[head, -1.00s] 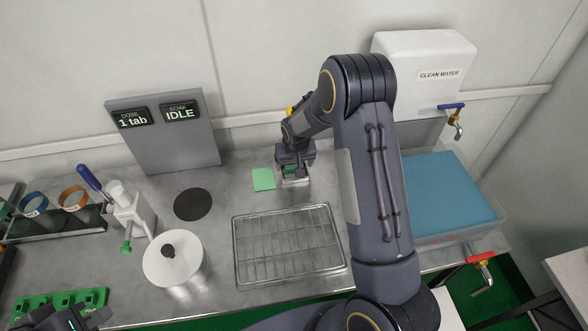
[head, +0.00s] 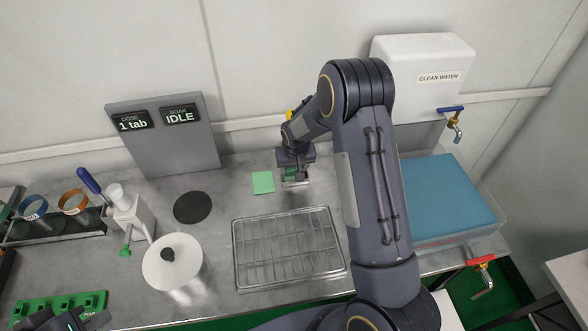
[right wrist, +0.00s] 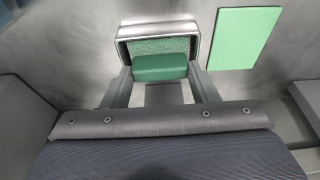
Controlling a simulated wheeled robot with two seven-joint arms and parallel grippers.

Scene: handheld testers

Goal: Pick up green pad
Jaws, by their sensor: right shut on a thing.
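In the right wrist view a dark green block (right wrist: 160,68) sits between the two fingers of my right gripper (right wrist: 161,80), which is shut on it. Behind and around the block is a small open metal holder (right wrist: 190,29) with a speckled green surface inside. I cannot tell whether block and speckled surface are one pad. In the head view my right gripper (head: 293,172) points down at the counter, with a bit of green at its jaws. A flat light green square (head: 263,182) lies just left of it, apart. My left gripper (head: 72,320) is partly cut off at the bottom left.
A wire rack tray (head: 238,262) lies in front of my right gripper. A black disc (head: 192,206), a white lidded canister (head: 178,278) and a display panel (head: 164,153) stand left. A blue-filled basin (head: 437,200) is right, below a clean water tank (head: 420,55).

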